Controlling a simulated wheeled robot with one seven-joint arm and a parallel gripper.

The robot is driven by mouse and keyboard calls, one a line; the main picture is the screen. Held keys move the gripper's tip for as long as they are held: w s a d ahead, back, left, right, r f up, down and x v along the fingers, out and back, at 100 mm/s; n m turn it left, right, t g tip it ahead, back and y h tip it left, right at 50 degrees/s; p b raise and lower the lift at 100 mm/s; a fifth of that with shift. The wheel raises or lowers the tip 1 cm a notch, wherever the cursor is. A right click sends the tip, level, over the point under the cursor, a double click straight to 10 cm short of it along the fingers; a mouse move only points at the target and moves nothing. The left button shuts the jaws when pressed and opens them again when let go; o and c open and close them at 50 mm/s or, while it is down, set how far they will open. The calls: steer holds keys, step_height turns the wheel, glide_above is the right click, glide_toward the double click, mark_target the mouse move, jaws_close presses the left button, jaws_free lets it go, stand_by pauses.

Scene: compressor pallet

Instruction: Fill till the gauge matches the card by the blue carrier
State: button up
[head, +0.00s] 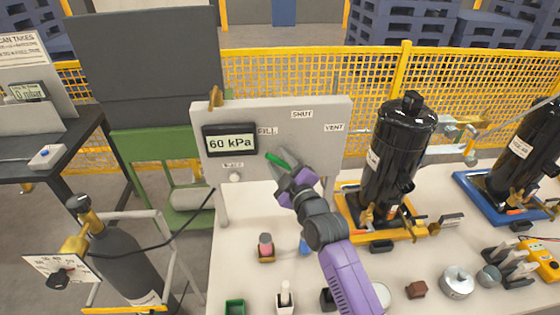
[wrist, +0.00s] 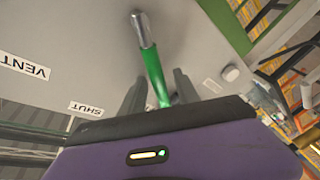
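The gauge (head: 230,142) on the grey panel (head: 216,178) reads 60 kPa. The panel carries FILL, SHUT and VENT labels. A green lever (head: 276,158) lies under the FILL label; its other end is hidden by my gripper in the head view. My gripper (head: 290,175) is at the panel. In the wrist view the green lever (wrist: 153,70) runs between its two fingers (wrist: 160,88), which stand apart with a slight gap beside it. The blue carrier (head: 478,190) at right holds a black compressor. A small card (head: 452,220) stands left of it, its text unreadable.
A black compressor (head: 396,160) stands on a yellow carrier (head: 350,208) right of my arm. Small parts and a yellow meter (head: 545,258) lie along the front of the white table. A gas cylinder (head: 125,270) with a black hose stands at left.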

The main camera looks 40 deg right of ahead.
jaws_close()
stand_by(1.4)
